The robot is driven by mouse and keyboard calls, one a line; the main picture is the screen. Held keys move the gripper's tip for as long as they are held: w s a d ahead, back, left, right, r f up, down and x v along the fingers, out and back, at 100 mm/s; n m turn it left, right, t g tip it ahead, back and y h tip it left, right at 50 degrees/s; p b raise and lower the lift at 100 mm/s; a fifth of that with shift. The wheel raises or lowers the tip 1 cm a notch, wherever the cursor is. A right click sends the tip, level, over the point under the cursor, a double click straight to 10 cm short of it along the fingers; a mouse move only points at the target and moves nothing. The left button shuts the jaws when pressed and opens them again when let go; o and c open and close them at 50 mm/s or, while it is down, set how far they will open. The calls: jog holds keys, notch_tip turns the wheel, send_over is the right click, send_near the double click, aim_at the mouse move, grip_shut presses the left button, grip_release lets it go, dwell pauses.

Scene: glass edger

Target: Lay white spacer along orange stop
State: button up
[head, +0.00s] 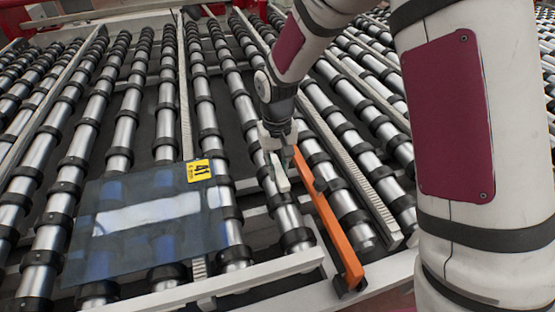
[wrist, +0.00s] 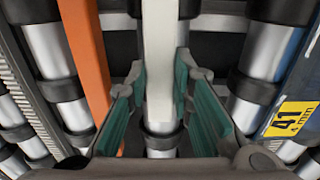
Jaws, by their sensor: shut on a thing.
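The white spacer (head: 278,173) is a pale bar between the fingers of my gripper (head: 281,160). In the wrist view the spacer (wrist: 160,70) runs up the middle of the picture, between the green finger pads of my gripper (wrist: 160,100). The gripper is shut on it. The orange stop (head: 328,220) is a long bar just right of the gripper in the head view. In the wrist view the stop (wrist: 86,60) lies left of the spacer, roughly along the same direction, with a gap between them. Whether the spacer touches the rollers below cannot be told.
A dark glass sheet (head: 120,245) with a yellow "41" label (head: 199,170) lies on the rollers at left; a pale strip shows across it. Roller rows (head: 210,110) fill the bed. A pale toothed rail (head: 350,160) runs right of the stop, and a white frame bar (head: 220,284) crosses the front.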

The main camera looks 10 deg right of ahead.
aim_at(277, 169)
jog(key=shift+f, duration=0.3)
jog(key=shift+f+b, duration=0.3)
jog(key=shift+f, duration=0.4)
dwell(0.4)
jog(key=o, duration=1)
notch_tip(277, 169, up, 12)
jog(key=shift+a+r, duration=0.1)
jog(key=s+d+r+m+t, duration=0.1)
jog(key=s+d+r+t, duration=0.2)
jog(key=s+d+r, duration=0.75)
jog(key=s+r, duration=0.1)
jog(key=s, duration=0.2)
jog(key=s+d+r+t, duration=0.1)
jog(key=s, duration=0.4)
jog(key=s+d+r+m+t, duration=0.1)
jog(key=s+d+r, duration=0.1)
jog(key=s, duration=0.2)
jog(key=shift+s+d+r, duration=0.1)
jog(key=shift+s+r, duration=0.25)
